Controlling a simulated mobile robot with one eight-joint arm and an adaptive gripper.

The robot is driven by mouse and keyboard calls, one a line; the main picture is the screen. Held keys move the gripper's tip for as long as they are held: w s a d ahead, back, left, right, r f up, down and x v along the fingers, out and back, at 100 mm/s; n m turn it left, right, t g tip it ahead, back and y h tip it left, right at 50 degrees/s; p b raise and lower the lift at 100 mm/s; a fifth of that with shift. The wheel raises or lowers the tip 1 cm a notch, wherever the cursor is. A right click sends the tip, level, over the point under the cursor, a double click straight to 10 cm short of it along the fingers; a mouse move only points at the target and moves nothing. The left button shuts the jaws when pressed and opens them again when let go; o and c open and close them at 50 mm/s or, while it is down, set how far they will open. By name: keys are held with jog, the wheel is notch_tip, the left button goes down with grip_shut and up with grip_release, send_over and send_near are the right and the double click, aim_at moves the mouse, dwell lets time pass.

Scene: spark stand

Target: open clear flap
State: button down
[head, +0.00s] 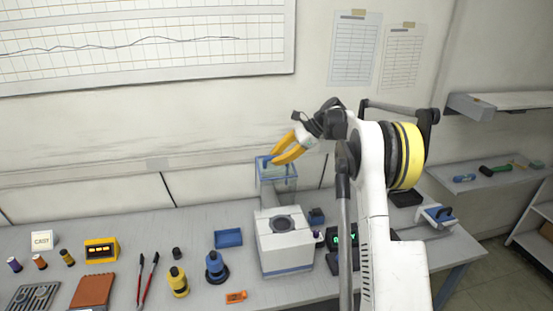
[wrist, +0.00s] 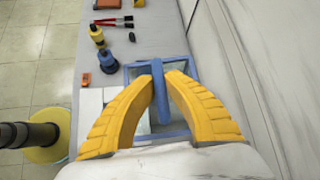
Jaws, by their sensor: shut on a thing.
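The clear flap (head: 278,185) has a blue frame and stands up above the back of the white spark stand (head: 285,248). Its exact tilt is hard to tell. My gripper (head: 268,161), with yellow fingers, reaches its upper edge from above right. In the wrist view the fingertips of my gripper (wrist: 158,72) close on the blue bar of the clear flap (wrist: 161,102). The blue frame shows around and below the fingers. The stand's round dark opening on top is uncovered in the head view.
A blue tray (head: 229,238), a blue bottle (head: 216,267) and a yellow bottle (head: 178,281) stand left of the spark stand. A small device with a green display (head: 344,239) is at its right. The wall is close behind the flap.

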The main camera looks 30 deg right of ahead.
jog(key=c, duration=1.4)
grip_release()
jog(key=shift+a, duration=0.1)
jog(key=v, duration=1.2)
